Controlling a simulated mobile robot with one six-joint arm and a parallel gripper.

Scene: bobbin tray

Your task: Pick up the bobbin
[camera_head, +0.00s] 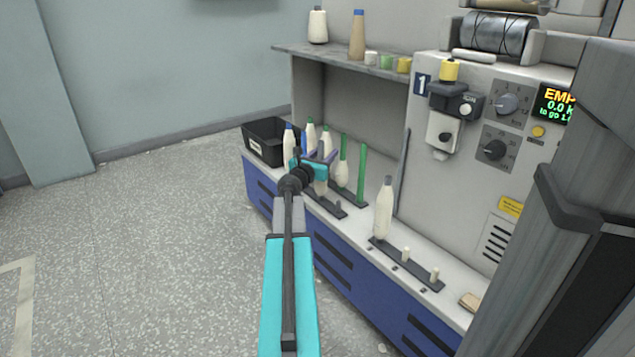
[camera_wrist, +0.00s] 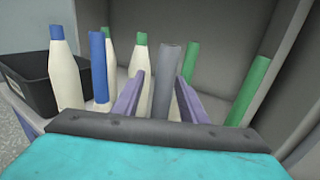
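Several green- and blue-topped bobbins crowd close by, including a blue one (camera_wrist: 98,68) and a green one (camera_wrist: 190,62). A bare green tube (camera_head: 362,172) stands to the right. A black bin (camera_head: 262,147) is left. Another grey-topped bobbin (camera_head: 384,212) stands nearer on the counter.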

